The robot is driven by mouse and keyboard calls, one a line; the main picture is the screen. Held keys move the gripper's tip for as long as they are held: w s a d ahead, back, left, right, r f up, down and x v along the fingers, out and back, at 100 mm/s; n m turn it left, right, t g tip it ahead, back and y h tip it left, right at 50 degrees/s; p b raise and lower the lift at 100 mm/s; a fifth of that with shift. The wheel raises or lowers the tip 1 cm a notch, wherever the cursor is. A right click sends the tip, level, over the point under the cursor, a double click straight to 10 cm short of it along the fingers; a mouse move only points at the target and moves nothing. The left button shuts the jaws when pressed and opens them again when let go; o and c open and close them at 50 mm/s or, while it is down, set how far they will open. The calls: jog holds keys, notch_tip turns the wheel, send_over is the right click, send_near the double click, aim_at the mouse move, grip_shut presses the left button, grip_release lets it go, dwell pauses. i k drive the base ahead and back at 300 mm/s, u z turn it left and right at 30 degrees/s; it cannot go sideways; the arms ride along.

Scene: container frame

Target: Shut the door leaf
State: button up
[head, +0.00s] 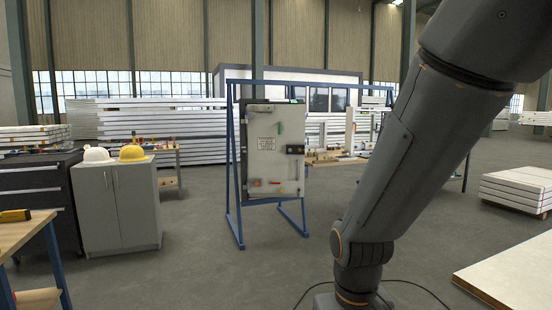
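The door leaf (276,170) is a pale grey panel with a printed label, a dark latch block at its right edge and small orange and red marks low down. It stands upright in a blue frame (233,190) at the middle of the head view. A dark edge shows along its left side and bottom. I cannot tell from here how far the leaf stands open. My arm crosses the right foreground, and my gripper is outside the view.
A grey cabinet (122,210) with a white helmet (96,154) and a yellow helmet (132,153) stands left. A workbench (335,162) is behind the frame. A pale slab (515,270) lies at right. Floor before the frame is clear.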

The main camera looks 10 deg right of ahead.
aim_at(270, 160)
jog(key=u, duration=0.45)
jog(key=k, duration=0.55)
jog(key=u, duration=0.45)
jog(key=i, duration=0.75)
jog(key=z, duration=0.7)
jog(key=i, duration=1.8)
jog(key=z, duration=0.55)
jog(key=i, duration=3)
jog(key=u, duration=0.1)
